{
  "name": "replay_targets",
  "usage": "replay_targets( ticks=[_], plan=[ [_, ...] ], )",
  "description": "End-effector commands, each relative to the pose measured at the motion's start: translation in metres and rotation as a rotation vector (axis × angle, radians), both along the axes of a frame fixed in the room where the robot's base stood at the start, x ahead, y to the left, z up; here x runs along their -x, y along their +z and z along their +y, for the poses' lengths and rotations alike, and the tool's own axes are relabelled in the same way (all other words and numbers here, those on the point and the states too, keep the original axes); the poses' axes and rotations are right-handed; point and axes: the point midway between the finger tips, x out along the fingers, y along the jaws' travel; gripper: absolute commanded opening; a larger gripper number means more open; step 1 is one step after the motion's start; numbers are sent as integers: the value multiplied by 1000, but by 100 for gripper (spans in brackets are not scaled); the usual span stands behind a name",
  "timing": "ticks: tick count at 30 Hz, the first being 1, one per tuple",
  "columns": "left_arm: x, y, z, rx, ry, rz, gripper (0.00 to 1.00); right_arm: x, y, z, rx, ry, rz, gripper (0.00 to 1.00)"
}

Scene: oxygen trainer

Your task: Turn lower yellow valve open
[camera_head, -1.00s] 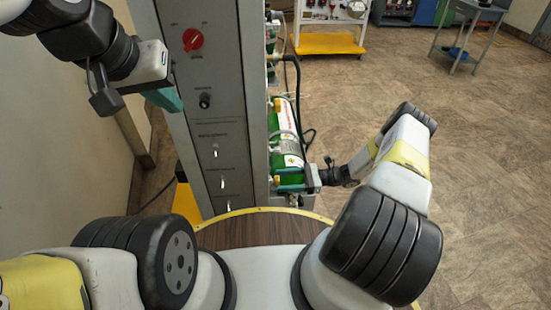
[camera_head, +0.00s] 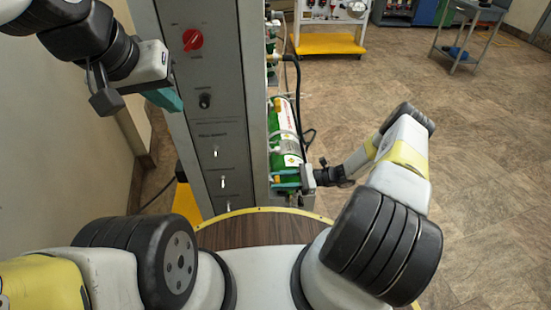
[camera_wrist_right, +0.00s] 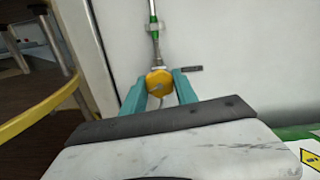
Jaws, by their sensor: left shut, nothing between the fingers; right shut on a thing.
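The lower yellow valve (camera_wrist_right: 159,80) is a round yellow knob on a pipe against the pale panel in the right wrist view. My right gripper (camera_wrist_right: 162,92) has its two teal fingers on either side of the knob and is shut on it. In the head view my right gripper (camera_head: 285,182) is beside the lower end of the green cylinder, and the valve is hidden there. My left gripper (camera_head: 168,98) is shut and empty in front of the grey panel's left edge.
The grey control panel (camera_head: 210,125) has a red knob (camera_head: 193,39) and several switches. A green cylinder (camera_head: 284,135) stands at its right side. The yellow-edged round top (camera_head: 262,222) is close below. Open floor (camera_head: 480,160) lies to the right.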

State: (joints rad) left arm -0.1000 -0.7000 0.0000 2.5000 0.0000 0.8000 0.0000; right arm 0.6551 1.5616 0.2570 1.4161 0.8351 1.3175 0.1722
Motion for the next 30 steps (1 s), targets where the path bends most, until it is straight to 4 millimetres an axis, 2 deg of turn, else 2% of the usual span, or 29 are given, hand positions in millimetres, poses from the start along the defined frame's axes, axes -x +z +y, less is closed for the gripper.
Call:
replay_targets(
  ticks=[9,10,13,23,26,30],
  plan=[
    [0,0,0,0,0,0,0,0,0,0,1,-1,-32,0],
    [0,0,0,0,0,0,0,0,0,0,1,-1,-32,39],
    [0,0,0,0,0,0,0,0,0,0,1,-1,-32,57],
    [0,0,0,0,0,0,0,0,0,-2,1,-1,-32,57],
    [0,0,0,0,0,0,0,0,0,-11,1,-2,-32,57],
    [0,0,0,0,0,0,0,-1,0,-35,1,-4,-32,57]
  ],
)
